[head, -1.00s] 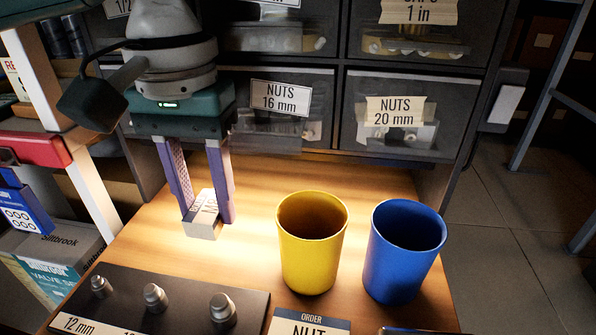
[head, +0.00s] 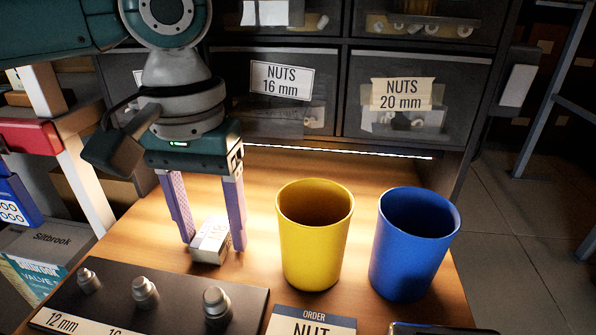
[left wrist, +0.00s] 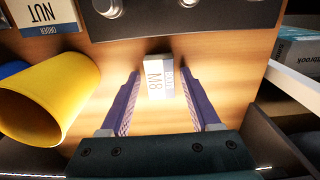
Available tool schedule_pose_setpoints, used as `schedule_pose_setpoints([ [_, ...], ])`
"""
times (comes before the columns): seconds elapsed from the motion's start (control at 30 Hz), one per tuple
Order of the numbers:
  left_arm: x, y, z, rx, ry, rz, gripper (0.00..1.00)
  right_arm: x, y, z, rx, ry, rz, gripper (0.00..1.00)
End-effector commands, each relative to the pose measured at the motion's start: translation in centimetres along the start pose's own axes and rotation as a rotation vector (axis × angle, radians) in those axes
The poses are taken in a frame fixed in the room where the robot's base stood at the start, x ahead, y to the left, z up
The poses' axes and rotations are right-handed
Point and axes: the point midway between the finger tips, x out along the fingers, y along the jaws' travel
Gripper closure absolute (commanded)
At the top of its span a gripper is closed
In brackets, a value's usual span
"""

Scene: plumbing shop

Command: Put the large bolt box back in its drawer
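A small white and grey box (head: 210,241), marked M8 in the left wrist view (left wrist: 157,80), is on the wooden bench behind a dark plate of bolts. My left gripper (head: 214,240) points down over it, a finger on each side. In the left wrist view, gaps show between the fingers (left wrist: 160,88) and the box, so it is open around the box. The drawers in sight, labelled NUTS 16 mm (head: 275,95) and NUTS 20 mm (head: 408,105), look shut. No bolt drawer is readable. My right gripper is out of view.
A yellow cup (head: 313,245) stands right of the box, with a blue cup (head: 412,250) beyond it. The dark plate (head: 180,300) with bolts and an order card (head: 312,322) lie in front. Bare bench lies between the box and the drawers.

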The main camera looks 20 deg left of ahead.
Motion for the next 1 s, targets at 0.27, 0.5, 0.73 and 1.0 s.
schedule_pose_setpoints([
  [0.27, 0.0, 0.0, 0.0, -0.001, 0.001, 0.0, 0.28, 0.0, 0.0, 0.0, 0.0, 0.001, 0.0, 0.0],
  [0.5, -3.0, 0.0, -0.1, -0.001, 0.002, 0.002, 0.28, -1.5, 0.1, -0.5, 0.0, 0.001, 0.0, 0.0],
  [0.73, -8.3, 0.0, -0.1, 0.0, 0.002, 0.002, 0.28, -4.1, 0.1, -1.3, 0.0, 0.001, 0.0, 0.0],
  [1.0, -11.9, 0.0, 0.0, -0.001, 0.0, 0.0, 0.24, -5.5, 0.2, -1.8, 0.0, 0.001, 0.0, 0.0],
])
